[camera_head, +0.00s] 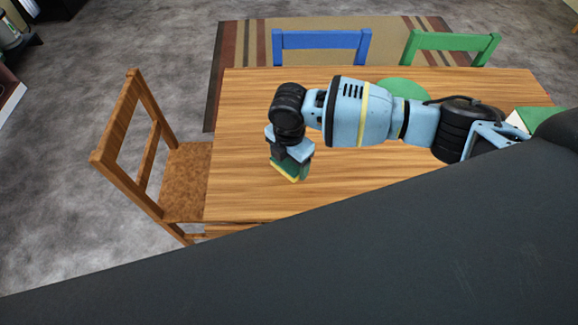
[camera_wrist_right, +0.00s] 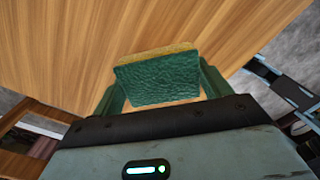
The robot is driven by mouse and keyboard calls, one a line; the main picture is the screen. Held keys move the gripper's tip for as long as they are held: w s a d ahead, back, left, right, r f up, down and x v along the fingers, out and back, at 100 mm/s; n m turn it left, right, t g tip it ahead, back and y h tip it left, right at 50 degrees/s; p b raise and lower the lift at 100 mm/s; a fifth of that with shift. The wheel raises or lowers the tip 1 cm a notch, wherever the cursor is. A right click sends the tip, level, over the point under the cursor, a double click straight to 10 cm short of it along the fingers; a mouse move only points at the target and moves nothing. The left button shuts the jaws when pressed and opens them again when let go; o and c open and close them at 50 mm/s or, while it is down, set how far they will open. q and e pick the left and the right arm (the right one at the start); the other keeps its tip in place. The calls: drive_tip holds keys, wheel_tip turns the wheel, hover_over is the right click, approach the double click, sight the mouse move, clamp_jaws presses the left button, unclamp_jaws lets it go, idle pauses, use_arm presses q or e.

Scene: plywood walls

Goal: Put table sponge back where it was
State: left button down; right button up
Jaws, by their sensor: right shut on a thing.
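The sponge, green with a yellow layer, is between the fingers of my right gripper in the right wrist view (camera_wrist_right: 157,82). My right gripper (camera_wrist_right: 160,95) is shut on it, with a green finger at each side. In the head view the sponge's yellow edge (camera_head: 287,178) shows under my right gripper (camera_head: 290,165), over the left part of the wooden table (camera_head: 370,185). I cannot tell whether the sponge touches the tabletop. My left gripper is not in view.
A wooden chair (camera_head: 150,150) stands at the table's left end. A blue chair (camera_head: 322,40) and a green chair (camera_head: 450,42) stand at the far side. A green round thing (camera_head: 404,86) lies on the table behind my arm. The tabletop's left part is mostly clear.

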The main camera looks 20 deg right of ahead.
sight(289, 162)
drive_tip(key=shift+f, duration=1.75)
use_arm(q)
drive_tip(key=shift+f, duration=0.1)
use_arm(e)
drive_tip(key=shift+f, duration=0.2)
drive_tip(key=o, duration=1)
drive_tip(key=shift+c, duration=0.2)
drive_tip(key=shift+r, duration=0.15)
drive_tip(key=shift+r, duration=0.25)
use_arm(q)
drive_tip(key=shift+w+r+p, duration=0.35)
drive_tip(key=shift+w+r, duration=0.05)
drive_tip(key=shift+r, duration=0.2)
use_arm(e)
wheel_tip(289, 162, up, 12)
drive_tip(key=shift+f, duration=0.2)
